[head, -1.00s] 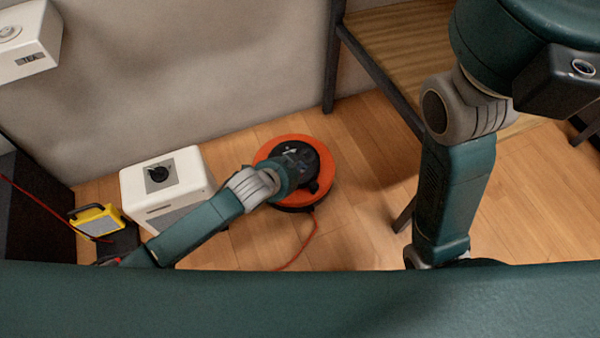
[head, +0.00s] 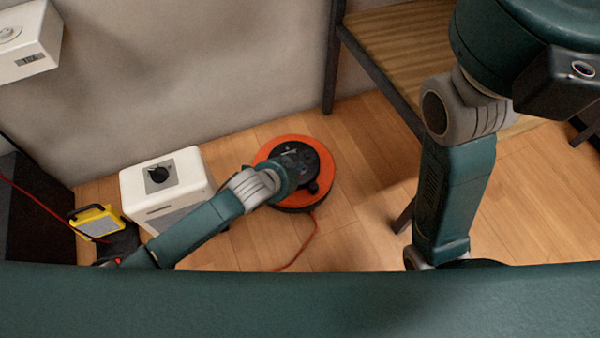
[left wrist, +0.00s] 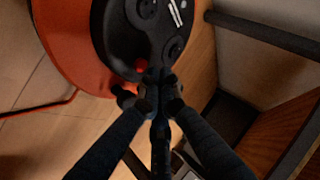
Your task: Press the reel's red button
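The reel (head: 325,190) is an orange disc with a black hub, standing on the wooden floor near the wall. Its red button (left wrist: 141,65) shows in the left wrist view as a small red spot near the edge of the black hub (left wrist: 120,45). My left gripper (left wrist: 160,78) is shut and empty, its fingertips just right of and slightly below the button in that view. Whether they touch the hub, I cannot tell. In the head view my left wrist hides part of the hub, and I cannot make out the button there. My right gripper is out of view.
A white box with a black knob (head: 165,190) and a yellow work lamp (head: 97,222) stand left of the reel. An orange cable (head: 305,240) runs from the reel across the floor. A wooden-topped table with dark legs (head: 330,70) stands behind, to the right.

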